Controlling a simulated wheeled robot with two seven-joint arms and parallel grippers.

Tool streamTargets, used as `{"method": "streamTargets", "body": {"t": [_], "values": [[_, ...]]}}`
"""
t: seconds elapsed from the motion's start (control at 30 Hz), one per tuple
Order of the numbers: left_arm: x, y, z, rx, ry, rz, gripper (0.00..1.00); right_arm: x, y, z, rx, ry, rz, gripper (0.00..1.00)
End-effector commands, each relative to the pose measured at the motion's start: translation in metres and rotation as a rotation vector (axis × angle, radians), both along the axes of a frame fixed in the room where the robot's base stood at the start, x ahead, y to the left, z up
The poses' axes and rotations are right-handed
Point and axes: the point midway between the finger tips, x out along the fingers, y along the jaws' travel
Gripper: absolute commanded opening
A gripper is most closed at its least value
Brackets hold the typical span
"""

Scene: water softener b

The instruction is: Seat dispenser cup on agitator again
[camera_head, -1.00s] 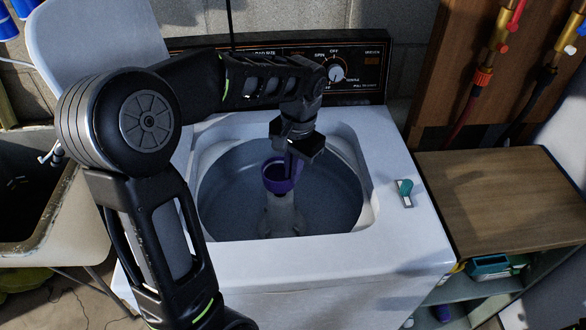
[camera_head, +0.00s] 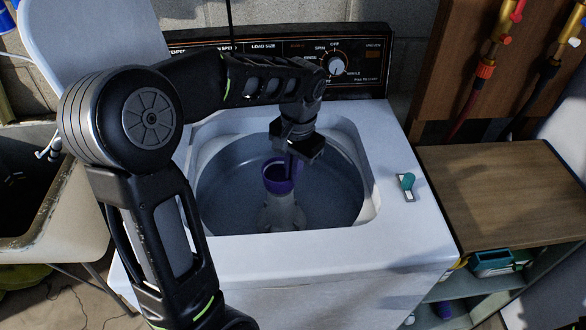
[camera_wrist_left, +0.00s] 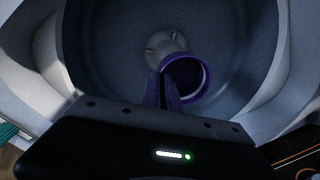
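The purple dispenser cup (camera_head: 279,185) is inside the washer tub, mouth up. In the head view it overlaps the top of the pale agitator (camera_head: 283,214). In the left wrist view the cup (camera_wrist_left: 201,92) lies off to one side of the agitator's top (camera_wrist_left: 163,45), and I cannot tell whether they touch. My left gripper (camera_head: 291,172) reaches down into the tub, its fingers close together on the cup's wall; they also show in the left wrist view (camera_wrist_left: 168,87). My right gripper is not in view.
The white washer top (camera_head: 340,250) rims the open tub (camera_head: 330,200). The control panel (camera_head: 370,62) stands behind it. A teal-handled part (camera_head: 407,182) sits on the washer's right side. A wooden-topped shelf (camera_head: 500,190) is at right, a sink (camera_head: 75,220) at left.

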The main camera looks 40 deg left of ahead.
Motion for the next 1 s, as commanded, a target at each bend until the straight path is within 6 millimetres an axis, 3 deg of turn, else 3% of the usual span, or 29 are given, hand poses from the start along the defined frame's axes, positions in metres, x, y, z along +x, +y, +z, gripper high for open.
{"method": "streamTargets", "body": {"t": [0.43, 0.87, 1.0], "values": [[0.0, 0.0, -0.014, 0.0, 0.0, 0.0, 0.0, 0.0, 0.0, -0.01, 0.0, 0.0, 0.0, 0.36], [0.0, 0.0, -0.016, 0.0, 0.001, 0.0, 0.0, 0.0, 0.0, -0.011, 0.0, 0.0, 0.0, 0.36], [0.0, 0.0, -0.016, 0.0, 0.001, 0.0, 0.14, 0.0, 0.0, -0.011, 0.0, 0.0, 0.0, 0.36]]}}
